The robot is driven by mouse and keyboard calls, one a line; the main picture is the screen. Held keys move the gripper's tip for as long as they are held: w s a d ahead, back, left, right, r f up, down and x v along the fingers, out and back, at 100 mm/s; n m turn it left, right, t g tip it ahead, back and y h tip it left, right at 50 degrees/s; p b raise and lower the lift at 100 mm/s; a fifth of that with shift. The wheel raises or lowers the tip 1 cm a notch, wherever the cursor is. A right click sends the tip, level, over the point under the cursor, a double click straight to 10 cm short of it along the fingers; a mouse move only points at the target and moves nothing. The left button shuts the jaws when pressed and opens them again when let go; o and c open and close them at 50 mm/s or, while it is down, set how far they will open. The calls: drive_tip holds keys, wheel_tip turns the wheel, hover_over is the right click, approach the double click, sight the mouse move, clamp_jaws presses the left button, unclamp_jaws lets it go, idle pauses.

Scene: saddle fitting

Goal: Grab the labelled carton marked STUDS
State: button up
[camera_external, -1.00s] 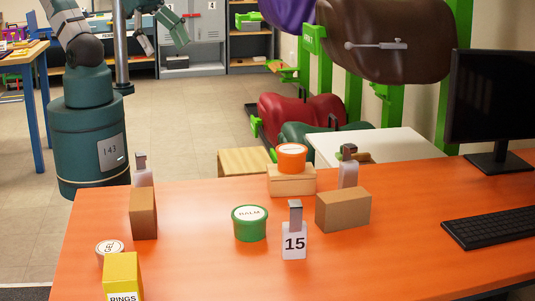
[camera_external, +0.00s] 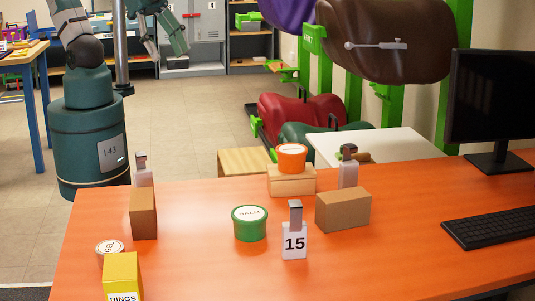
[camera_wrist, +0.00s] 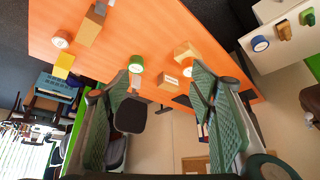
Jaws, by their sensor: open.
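No label reading STUDS is legible. A light box (camera_external: 291,181) bears an orange tub (camera_external: 291,157). In the wrist view, a carton (camera_wrist: 171,81) with a pale, unreadable label shows between the fingers, well beyond them. My gripper (camera_external: 167,51) is raised beyond the table at the upper left, open and empty; its spread fingers frame the wrist view (camera_wrist: 162,72).
A monitor (camera_external: 500,100) and keyboard (camera_external: 490,226) occupy the right. The front middle is clear.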

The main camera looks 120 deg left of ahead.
drive_tip(key=w+d+f+m+g, duration=0.2)
drive_tip(key=w+d+f, duration=0.2)
drive_tip(key=w+d, duration=0.2)
drive_tip(key=m+g+b, duration=0.3)
drive_tip(key=m+g, duration=0.1)
drive_tip(key=m, duration=0.2)
hover_over(143, 198)
drive_tip(key=f, duration=1.5)
drive_tip(key=a+f, duration=0.1)
drive_tip(key=f, duration=0.6)
drive_tip(key=shift+f, duration=0.15)
drive_tip(key=shift+s+d+f, duration=0.1)
drive_tip(key=shift+d+f, duration=0.3)
drive_tip(key=shift+f, duration=0.1)
drive_tip(key=shift+f+b, duration=0.45)
drive_tip(key=shift+f, duration=0.85)
drive_tip(key=shift+f, duration=0.1)
drive_tip(key=shift+d+f+b, duration=0.2)
drive_tip(key=shift+f+b, duration=0.4)
drive_tip(key=shift+f, duration=1.9)
